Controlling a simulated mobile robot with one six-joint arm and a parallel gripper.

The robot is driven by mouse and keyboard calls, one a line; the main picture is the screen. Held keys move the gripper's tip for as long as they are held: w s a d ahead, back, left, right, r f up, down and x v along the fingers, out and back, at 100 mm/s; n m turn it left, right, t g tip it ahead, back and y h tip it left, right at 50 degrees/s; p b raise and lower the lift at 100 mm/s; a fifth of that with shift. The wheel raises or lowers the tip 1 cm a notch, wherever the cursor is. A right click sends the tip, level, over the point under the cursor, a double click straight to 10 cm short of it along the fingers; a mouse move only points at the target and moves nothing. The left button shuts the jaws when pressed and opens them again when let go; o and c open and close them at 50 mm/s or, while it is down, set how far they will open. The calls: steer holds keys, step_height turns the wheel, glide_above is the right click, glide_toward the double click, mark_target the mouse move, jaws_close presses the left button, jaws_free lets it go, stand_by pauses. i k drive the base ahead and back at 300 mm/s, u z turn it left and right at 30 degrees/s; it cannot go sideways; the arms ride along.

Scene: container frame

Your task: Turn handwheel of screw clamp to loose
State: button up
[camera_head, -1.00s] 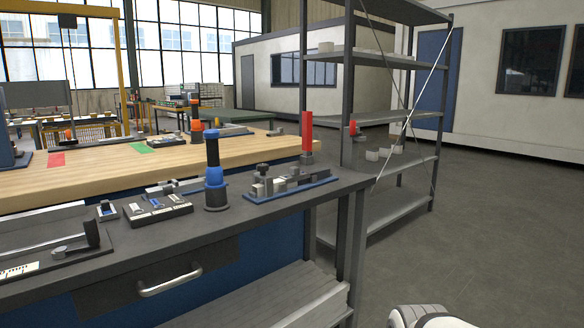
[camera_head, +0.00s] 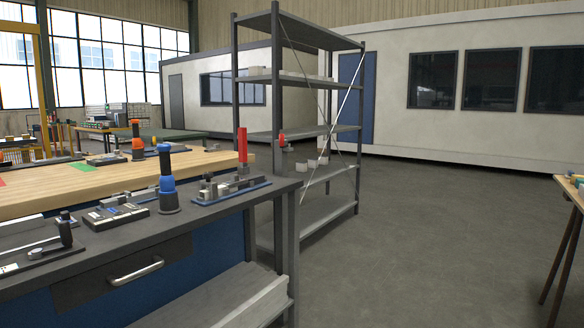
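I cannot pick out a screw clamp handwheel for certain. A clamp-like fixture (camera_head: 222,190) with grey metal blocks and a small dark knob sits on a blue base plate at the right end of the dark workbench. An upright red handle (camera_head: 242,146) stands at the right part of this fixture. A smaller red-handled piece (camera_head: 282,141) shows in front of the shelf rack; what it is mounted on is unclear. My gripper is not in view.
The dark workbench (camera_head: 95,240) with a drawer fills the lower left. A blue-topped tool (camera_head: 167,190) stands on it beside a dark tray (camera_head: 115,214). A metal shelf rack (camera_head: 335,195) stands behind. A wooden table (camera_head: 571,190) is at the right edge. The grey floor between is clear.

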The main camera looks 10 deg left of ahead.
mark_target(207, 176)
steer(key=i, duration=1.2)
steer(key=u, duration=0.75)
steer(key=i, duration=0.7)
steer(key=u, duration=0.4)
steer(key=k, duration=0.55)
steer(key=u, duration=0.2)
steer(key=i, duration=0.4)
steer(key=z, duration=0.1)
